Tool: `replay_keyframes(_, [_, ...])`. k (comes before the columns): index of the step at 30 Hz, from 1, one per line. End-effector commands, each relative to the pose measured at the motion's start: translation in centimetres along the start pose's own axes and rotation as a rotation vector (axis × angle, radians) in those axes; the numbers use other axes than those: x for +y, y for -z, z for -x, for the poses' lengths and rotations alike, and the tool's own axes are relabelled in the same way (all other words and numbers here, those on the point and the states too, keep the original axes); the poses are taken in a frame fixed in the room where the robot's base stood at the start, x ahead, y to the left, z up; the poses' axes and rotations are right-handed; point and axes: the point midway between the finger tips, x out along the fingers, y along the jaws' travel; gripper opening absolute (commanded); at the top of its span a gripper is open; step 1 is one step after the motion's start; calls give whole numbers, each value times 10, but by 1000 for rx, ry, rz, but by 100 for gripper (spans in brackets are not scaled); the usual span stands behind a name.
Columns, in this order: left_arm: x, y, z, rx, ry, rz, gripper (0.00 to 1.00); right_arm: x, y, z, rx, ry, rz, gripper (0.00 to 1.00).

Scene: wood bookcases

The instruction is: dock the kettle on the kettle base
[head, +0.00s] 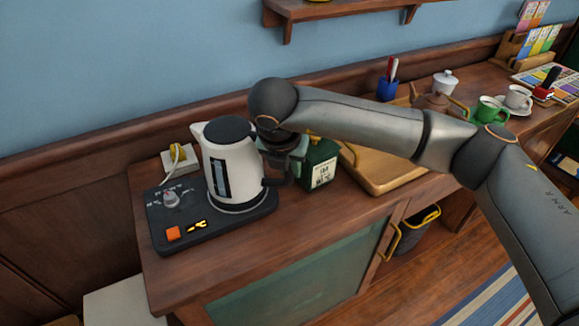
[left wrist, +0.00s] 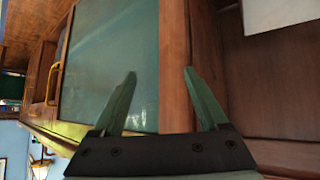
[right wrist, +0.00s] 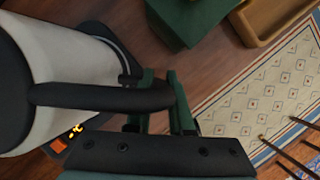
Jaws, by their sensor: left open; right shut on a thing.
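The white kettle (head: 229,165) with a black lid and black handle stands upright at the right part of the dark kettle base (head: 161,241). Whether it is fully seated on the base I cannot tell. My right gripper (head: 283,158) is at the kettle's right side, shut on the black handle; the handle (right wrist: 100,97) crosses between the green fingers (right wrist: 158,115) in the right wrist view. My left gripper (left wrist: 160,95) is open and empty, facing the cabinet front; it is not in the head view.
The base has a knob (head: 171,198) and an orange button (head: 173,233). A green tea canister (head: 319,165) stands close right of the kettle, then a wooden tray (head: 382,171). A plug in a socket (head: 178,155) is behind left. A shelf (head: 345,12) hangs above.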

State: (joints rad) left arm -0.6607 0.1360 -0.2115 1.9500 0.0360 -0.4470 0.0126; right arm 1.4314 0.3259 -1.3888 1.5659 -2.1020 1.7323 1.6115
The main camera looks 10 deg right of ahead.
Motion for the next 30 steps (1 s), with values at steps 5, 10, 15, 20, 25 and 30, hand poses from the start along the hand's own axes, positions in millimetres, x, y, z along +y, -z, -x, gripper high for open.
replay_keyframes(5, [0, -1, -2, 1, 0, 0, 76, 1, 0, 0, -4, -6, -3, 0])
replay_keyframes(10, [0, -3, -4, 1, 0, 0, 76, 1, 1, -3, -4, -6, -3, 0])
replay_keyframes(15, [-1, -6, -6, 2, 0, 0, 76, 1, 2, -6, -4, -6, -3, 0])
replay_keyframes(20, [-1, -8, -8, 2, 0, 0, 76, 1, 3, -9, -3, -6, -3, 0])
replay_keyframes(25, [-1, -7, -8, 2, 0, 0, 76, 1, 3, -8, -2, -4, -2, 32])
replay_keyframes(30, [-1, -7, -8, 2, 0, 0, 76, -1, 5, -11, 2, 4, 2, 32])
